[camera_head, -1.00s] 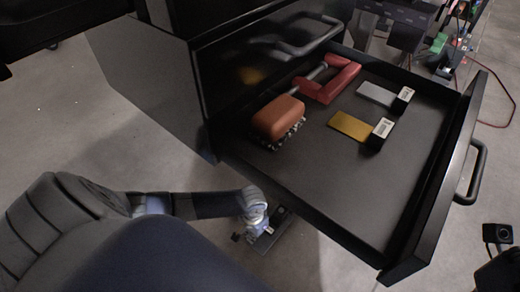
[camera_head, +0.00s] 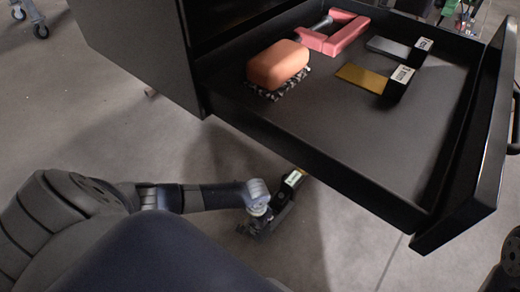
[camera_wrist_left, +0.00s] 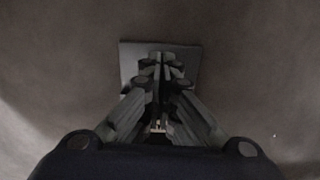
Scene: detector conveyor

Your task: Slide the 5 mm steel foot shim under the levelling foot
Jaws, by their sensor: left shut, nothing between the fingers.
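A silver-grey plate with a black labelled block (camera_head: 388,47) lies in the open drawer; the label is too small to read, so I cannot tell whether it is the 5 mm steel shim. My left gripper (camera_head: 252,230) is low over the floor, left of the drawer front, shut and empty. A dark piece with a white label (camera_head: 291,181) is just right of it. In the left wrist view my shut fingers (camera_wrist_left: 160,62) point down over a pale grey square plate (camera_wrist_left: 129,62), partly hidden by them. I cannot make out a levelling foot.
The black drawer (camera_head: 300,150) hangs open above the floor beside my left arm. It holds a brass-coloured plate with a labelled black block (camera_head: 362,78), an orange-topped brush (camera_head: 278,64) and a pink-red tool (camera_head: 335,38). Open grey floor (camera_head: 330,240) lies in front.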

